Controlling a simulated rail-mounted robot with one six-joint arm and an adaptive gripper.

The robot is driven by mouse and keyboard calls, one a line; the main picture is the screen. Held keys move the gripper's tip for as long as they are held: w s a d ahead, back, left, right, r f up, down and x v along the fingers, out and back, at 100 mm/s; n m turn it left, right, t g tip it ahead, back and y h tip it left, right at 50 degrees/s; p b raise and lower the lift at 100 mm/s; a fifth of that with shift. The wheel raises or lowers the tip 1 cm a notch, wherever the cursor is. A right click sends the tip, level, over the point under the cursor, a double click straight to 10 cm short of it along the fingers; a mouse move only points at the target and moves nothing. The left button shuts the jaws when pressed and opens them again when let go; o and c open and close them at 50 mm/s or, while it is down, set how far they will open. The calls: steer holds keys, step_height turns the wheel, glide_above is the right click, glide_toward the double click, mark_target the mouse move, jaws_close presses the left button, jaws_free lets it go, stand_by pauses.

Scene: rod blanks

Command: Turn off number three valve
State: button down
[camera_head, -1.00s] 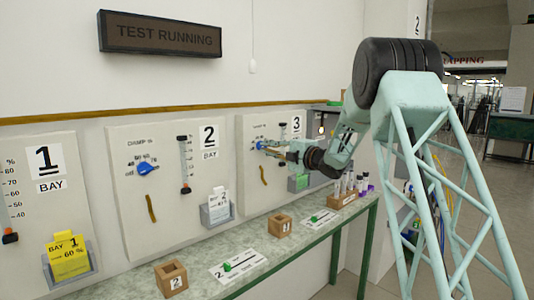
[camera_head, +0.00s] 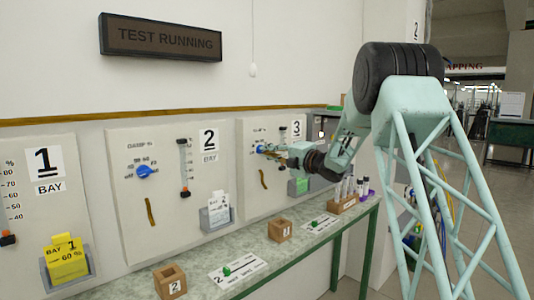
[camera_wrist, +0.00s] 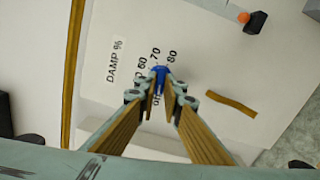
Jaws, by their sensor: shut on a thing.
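The blue bay 3 valve knob (camera_head: 261,149) is on the wall panel (camera_head: 249,205) marked 3. My gripper (camera_head: 272,151) reaches it from the right in the head view. In the wrist view, the two fingers close around the blue knob (camera_wrist: 159,70), one on each side, and my gripper (camera_wrist: 160,88) is shut on it. The dial beside it reads DAMP %, with 60, 70 and 80 visible around the knob. Part of the "off" mark shows between the fingers. The fingers hide the rest of the dial and the knob's lower part, so its exact pointing is unclear.
A slider with an orange knob (camera_wrist: 244,17) is on the same panel. The bay 2 panel has its own blue knob (camera_head: 146,172). The shelf below holds wooden blocks (camera_head: 280,231) and a rack (camera_head: 343,204) with several tubes. A "TEST RUNNING" sign (camera_head: 160,38) hangs above.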

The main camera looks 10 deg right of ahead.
steer(key=c, duration=2.7)
jaws_free()
steer(key=shift+c, duration=0.2)
steer(key=v, duration=1.2)
